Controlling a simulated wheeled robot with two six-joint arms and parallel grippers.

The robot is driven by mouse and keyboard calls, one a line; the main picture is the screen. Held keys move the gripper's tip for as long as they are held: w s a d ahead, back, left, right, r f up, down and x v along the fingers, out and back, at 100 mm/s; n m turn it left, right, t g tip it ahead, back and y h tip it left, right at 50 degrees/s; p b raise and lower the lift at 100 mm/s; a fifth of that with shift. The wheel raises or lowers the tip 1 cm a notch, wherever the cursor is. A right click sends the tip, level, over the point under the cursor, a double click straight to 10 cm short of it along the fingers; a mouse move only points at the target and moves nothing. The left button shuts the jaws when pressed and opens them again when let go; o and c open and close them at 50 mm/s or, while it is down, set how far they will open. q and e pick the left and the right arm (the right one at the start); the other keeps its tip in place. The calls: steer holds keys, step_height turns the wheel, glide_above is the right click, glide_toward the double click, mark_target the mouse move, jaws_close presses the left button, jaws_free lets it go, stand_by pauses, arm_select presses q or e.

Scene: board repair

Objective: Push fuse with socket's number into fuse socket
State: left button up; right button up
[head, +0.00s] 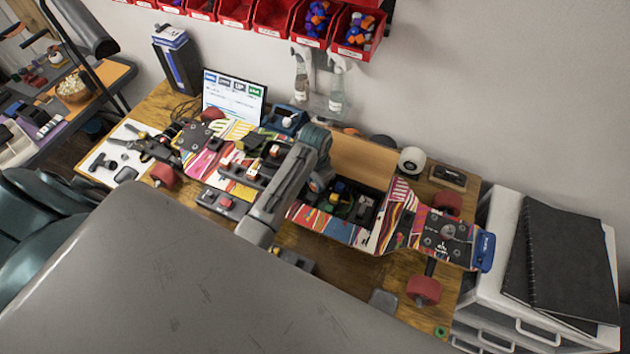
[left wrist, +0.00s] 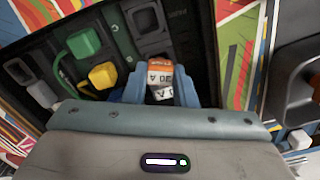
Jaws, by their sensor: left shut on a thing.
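My left gripper (head: 318,186) reaches into the open compartment of the colourful board (head: 335,228). In the left wrist view its blue fingers (left wrist: 157,92) are shut on an orange-topped fuse (left wrist: 160,72) with a white label reading something like "20 A" or "30 A". Just ahead of the fuse are grey and black sockets (left wrist: 146,18) in the dark compartment. The fuse is close to them, but I cannot tell whether its pins touch or enter a socket. The socket numbers are too small to read. My right gripper is not in view.
A green plug (left wrist: 84,43) and a yellow plug (left wrist: 103,75) stand left of the fuse, near the compartment's wall. A screen (head: 235,97) stands at the back left. Red wheels (head: 424,290) stick out from the board. A white drawer unit (head: 487,285) stands at right.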

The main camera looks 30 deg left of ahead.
arm_select(q)
steer(key=shift+f, duration=0.45)
stand_by(0.5)
steer(key=o, duration=1.4)
steer(key=shift+c, duration=0.2)
steer(key=shift+r, duration=0.15)
steer(key=shift+r, duration=4.4)
steer(key=shift+f, duration=0.1)
